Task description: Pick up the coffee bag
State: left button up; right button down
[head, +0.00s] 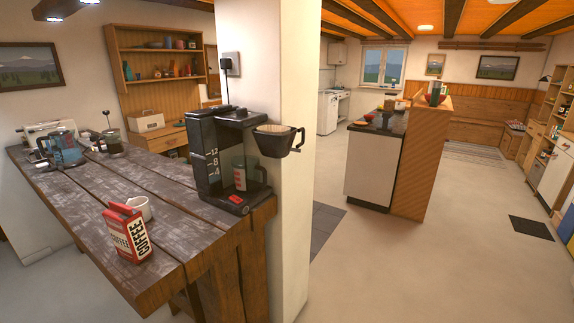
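The coffee bag (127,234) is red and white with "COFFEE" printed on its sides. It stands upright on the dark wooden table (160,271), near the front edge. Neither of my grippers shows in the head view.
A white cup (140,208) stands right behind the bag. A black coffee maker (213,160) with a filter basket (277,139) stands to the right, against a white pillar (287,60). A blue kettle (62,148) and a French press (113,141) stand at the far left.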

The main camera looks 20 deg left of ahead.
aim_at(126, 224)
jog(key=u, duration=1.65)
